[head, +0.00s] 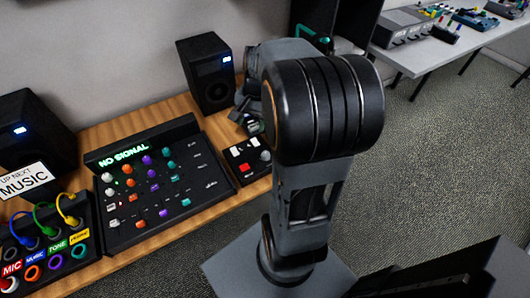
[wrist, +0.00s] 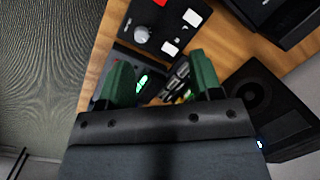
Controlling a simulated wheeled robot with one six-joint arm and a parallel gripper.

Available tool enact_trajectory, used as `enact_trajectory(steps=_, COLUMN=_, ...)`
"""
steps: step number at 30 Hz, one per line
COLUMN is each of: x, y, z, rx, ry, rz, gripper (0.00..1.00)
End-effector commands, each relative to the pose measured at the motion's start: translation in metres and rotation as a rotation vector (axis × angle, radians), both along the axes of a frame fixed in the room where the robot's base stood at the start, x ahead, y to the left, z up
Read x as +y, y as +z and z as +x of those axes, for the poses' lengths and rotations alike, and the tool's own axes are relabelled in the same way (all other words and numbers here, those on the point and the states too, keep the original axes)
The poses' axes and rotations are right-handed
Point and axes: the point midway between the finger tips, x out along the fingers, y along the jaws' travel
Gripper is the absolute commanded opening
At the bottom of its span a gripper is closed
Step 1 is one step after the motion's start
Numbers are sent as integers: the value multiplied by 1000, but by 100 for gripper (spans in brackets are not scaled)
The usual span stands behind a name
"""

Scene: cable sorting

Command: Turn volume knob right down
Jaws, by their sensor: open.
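A small black control box (head: 240,158) sits on the wooden desk right of the mixer. It carries a pale grey knob (head: 265,156), a red button and white squares. The knob also shows in the wrist view (wrist: 142,34), beyond my fingertips. Its label is too small to read, so I cannot tell if it is the volume knob. The black mixer (head: 150,180) has rows of coloured knobs and a green "NO SIGNAL" screen. My gripper (wrist: 164,75) has green fingers spread apart with nothing held. It is apart from the knob. In the head view my arm hides much of it.
Black speakers stand at the back (head: 206,72) and left (head: 32,130). A patch box (head: 45,240) with plugged cables and an "UP NEXT MUSIC" sign (head: 24,181) is at left. A white table (head: 440,55) with equipment stands far right. The carpet there is clear.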

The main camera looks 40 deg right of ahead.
Motion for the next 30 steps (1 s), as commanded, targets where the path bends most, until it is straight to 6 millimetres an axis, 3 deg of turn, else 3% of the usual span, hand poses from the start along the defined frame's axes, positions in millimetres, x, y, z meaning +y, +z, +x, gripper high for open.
enact_trajectory(steps=1, x=-22, y=-16, z=3, rx=41, ry=-104, rz=39, gripper=59)
enact_trajectory(steps=6, x=-73, y=-46, z=5, rx=137, ry=-375, rz=146, gripper=59)
enact_trajectory(steps=12, x=-101, y=-68, z=1, rx=191, ry=-526, rz=212, gripper=59)
enact_trajectory(steps=17, x=-99, y=-87, z=0, rx=202, ry=-551, rz=223, gripper=59)
enact_trajectory(steps=30, x=-67, y=-162, z=-1, rx=201, ry=-546, rz=221, gripper=59)
